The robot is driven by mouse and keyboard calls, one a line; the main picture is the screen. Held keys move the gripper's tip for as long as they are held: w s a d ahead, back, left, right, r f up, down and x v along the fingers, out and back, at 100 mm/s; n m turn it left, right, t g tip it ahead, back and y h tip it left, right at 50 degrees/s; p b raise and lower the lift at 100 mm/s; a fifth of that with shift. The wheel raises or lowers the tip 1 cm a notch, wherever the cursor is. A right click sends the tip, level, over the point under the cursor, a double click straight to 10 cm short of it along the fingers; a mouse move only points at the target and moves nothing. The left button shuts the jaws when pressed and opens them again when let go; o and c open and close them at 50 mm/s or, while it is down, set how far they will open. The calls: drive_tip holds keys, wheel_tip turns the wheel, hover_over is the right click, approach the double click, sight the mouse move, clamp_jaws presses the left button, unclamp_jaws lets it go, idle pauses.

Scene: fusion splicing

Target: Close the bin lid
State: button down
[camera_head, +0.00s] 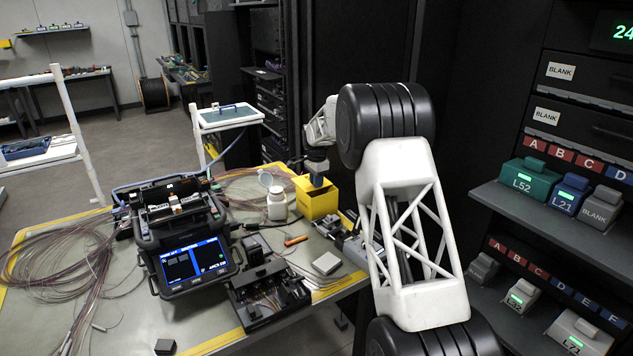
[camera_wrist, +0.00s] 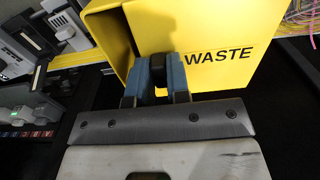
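The yellow waste bin (camera_head: 314,205) stands on the table's far right part, beside the white bottle. Its top looks open in the head view. In the wrist view the bin (camera_wrist: 220,80) fills the upper middle, with "WASTE" on its face and an edge of its opening at the left. I cannot make out the lid for certain. My gripper (camera_head: 318,181) points down at the bin's top. In the wrist view its blue fingers (camera_wrist: 161,66) are a little apart at the bin, with something dark between their tips. I cannot tell whether they grip it.
A white bottle (camera_head: 277,204) with a raised cap stands just left of the bin. A fusion splicer (camera_head: 185,240) with a lit screen is farther left. A black tool tray (camera_head: 265,295) lies in front. Loose fibre coils (camera_head: 60,265) cover the left side. A dark rack with shelves (camera_head: 560,205) stands right.

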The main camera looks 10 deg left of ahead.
idle(0.3)
drive_tip(key=shift+s+d, duration=1.55)
drive_tip(key=c, duration=1.1)
unclamp_jaws()
drive_tip(key=shift+r, duration=0.1)
wheel_tip(320, 180, up, 8)
drive_tip(key=shift+f, duration=0.15)
